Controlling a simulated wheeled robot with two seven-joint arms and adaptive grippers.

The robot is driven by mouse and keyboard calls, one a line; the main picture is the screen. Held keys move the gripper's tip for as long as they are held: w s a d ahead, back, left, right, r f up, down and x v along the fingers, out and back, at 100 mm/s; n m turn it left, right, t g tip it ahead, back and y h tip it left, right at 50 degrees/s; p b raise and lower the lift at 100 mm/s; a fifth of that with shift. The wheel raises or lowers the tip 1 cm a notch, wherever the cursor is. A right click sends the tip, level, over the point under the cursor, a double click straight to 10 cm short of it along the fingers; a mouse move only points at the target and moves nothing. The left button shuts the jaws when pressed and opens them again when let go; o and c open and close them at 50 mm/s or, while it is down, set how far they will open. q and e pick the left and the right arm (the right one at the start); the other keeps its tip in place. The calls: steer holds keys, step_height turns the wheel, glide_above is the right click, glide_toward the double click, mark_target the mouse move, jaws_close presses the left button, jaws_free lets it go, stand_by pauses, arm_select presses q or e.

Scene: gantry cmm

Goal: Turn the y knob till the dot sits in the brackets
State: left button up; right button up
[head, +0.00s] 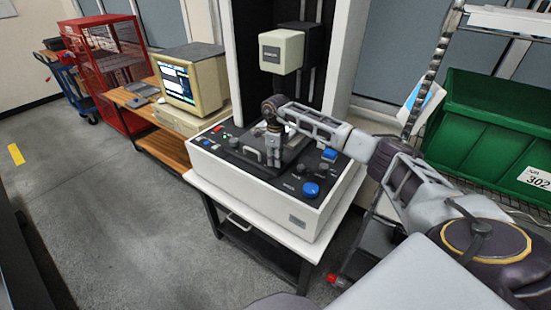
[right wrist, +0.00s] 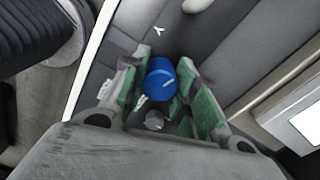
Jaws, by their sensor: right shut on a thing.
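My right gripper (head: 273,158) points down at the dark control panel of the white measuring machine (head: 290,222). In the right wrist view, its green-padded fingers (right wrist: 160,95) stand on both sides of a blue knob (right wrist: 160,80) with a white pointer line, and are shut on it. A white mark that looks like a Y is on the panel above this knob. In the head view the gripper hides the held knob. The dot and brackets cannot be made out; the computer monitor (head: 175,82) shows a blue screen too small to read. My left gripper is not in view.
Another blue knob (head: 311,189) and a blue control (head: 329,154) sit on the panel's right side. The cream probe head (head: 281,52) hangs above the panel behind my gripper. A green bin (head: 490,125) stands at right. Open floor lies at left.

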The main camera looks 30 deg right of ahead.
steer(key=shift+m, duration=0.4)
steer(key=m, duration=0.3)
steer(key=shift+m, duration=0.4)
steer(key=shift+c, duration=0.2)
steer(key=m, duration=0.9)
steer(key=shift+r+m+p, duration=0.1)
steer(key=shift+m+p, duration=0.25)
steer(key=shift+m, duration=0.05)
steer(key=shift+m+p, duration=0.4)
steer(key=shift+m, duration=1.9)
steer(key=o, duration=1.1)
steer(key=shift+c, duration=0.2)
